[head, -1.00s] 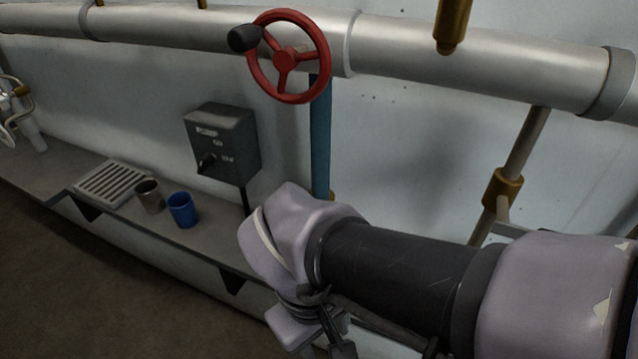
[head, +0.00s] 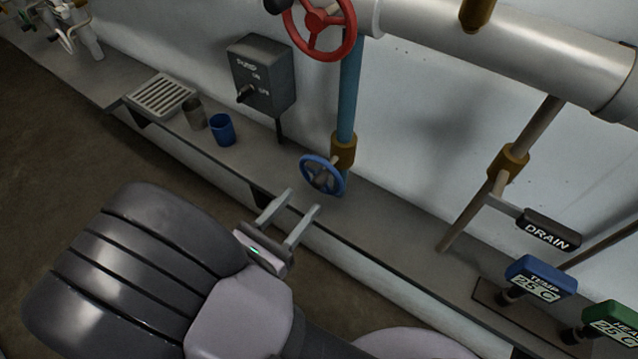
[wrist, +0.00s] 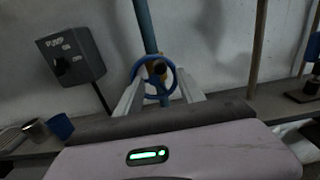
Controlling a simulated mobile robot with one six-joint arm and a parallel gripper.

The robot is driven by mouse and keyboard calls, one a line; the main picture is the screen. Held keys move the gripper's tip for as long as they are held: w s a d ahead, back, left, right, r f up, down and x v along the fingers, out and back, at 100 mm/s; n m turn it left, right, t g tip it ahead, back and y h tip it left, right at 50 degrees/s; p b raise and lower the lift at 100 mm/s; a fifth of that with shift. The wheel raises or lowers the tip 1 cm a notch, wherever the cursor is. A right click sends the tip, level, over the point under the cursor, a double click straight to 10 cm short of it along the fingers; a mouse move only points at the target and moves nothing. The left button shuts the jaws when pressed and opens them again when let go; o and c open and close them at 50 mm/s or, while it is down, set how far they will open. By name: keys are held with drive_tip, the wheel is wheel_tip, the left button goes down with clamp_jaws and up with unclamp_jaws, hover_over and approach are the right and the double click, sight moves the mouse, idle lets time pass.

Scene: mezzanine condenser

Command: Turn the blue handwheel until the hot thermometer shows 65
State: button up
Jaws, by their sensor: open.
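The blue handwheel (head: 323,175) sits at the foot of the blue vertical pipe, by a brass fitting, above the ledge. My gripper (head: 303,200) is open and empty, its two fingers pointing toward the handwheel from the front. In the wrist view the handwheel (wrist: 154,84) shows between and beyond the fingertips (wrist: 160,88); I cannot tell whether they touch it. No display in view is labelled hot. A blue box (head: 540,277) reads TEMP 25 C, and a green box (head: 612,322), cut by the frame edge, reads 25 C with its label partly hidden.
A red handwheel (head: 319,27) is above on the large pipe. A pump switch box (head: 261,76) hangs on the wall. A metal cup (head: 194,114), a blue cup (head: 222,130) and a grate (head: 161,94) are on the ledge. A DRAIN lever (head: 548,230) is at right.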

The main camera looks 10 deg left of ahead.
sight(315, 187)
drive_tip(key=b+x, duration=0.1)
drive_tip(key=x, duration=0.5)
drive_tip(key=shift+w+d, duration=0.2)
drive_tip(key=shift+w, duration=0.1)
clamp_jaws()
